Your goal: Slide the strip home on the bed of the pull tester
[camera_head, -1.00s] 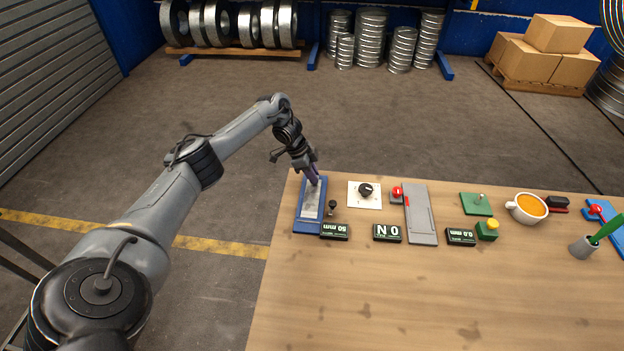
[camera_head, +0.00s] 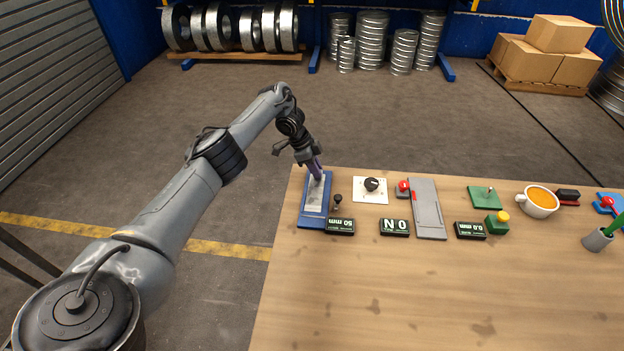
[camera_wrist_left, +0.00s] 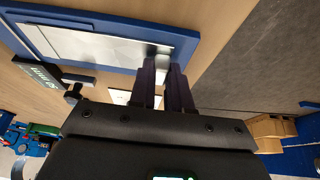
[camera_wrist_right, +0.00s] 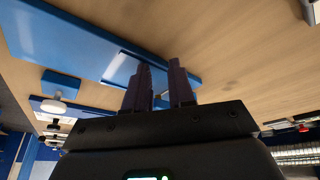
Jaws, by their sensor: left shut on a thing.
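A thin pale metal strip (camera_head: 316,196) lies lengthwise on a blue bed (camera_head: 312,223) at the table's left end. In the left wrist view, the strip (camera_wrist_left: 105,46) lies flat inside the blue bed's rim (camera_wrist_left: 110,18). My left gripper (camera_head: 318,178) points down at the far end of the bed. Its dark fingers (camera_wrist_left: 163,66) are shut on the strip's end and hide it. My right gripper (camera_wrist_right: 160,68) shows only in its wrist view. Its fingers stand apart with nothing held between them, over the table near blue fixtures.
A black knob (camera_head: 337,201) and a display (camera_head: 340,227) stand beside the bed. Rightward are a dial plate (camera_head: 371,190), a grey plate (camera_head: 428,210), a green box (camera_head: 497,224) and a cup (camera_head: 538,202). The table's near half is clear.

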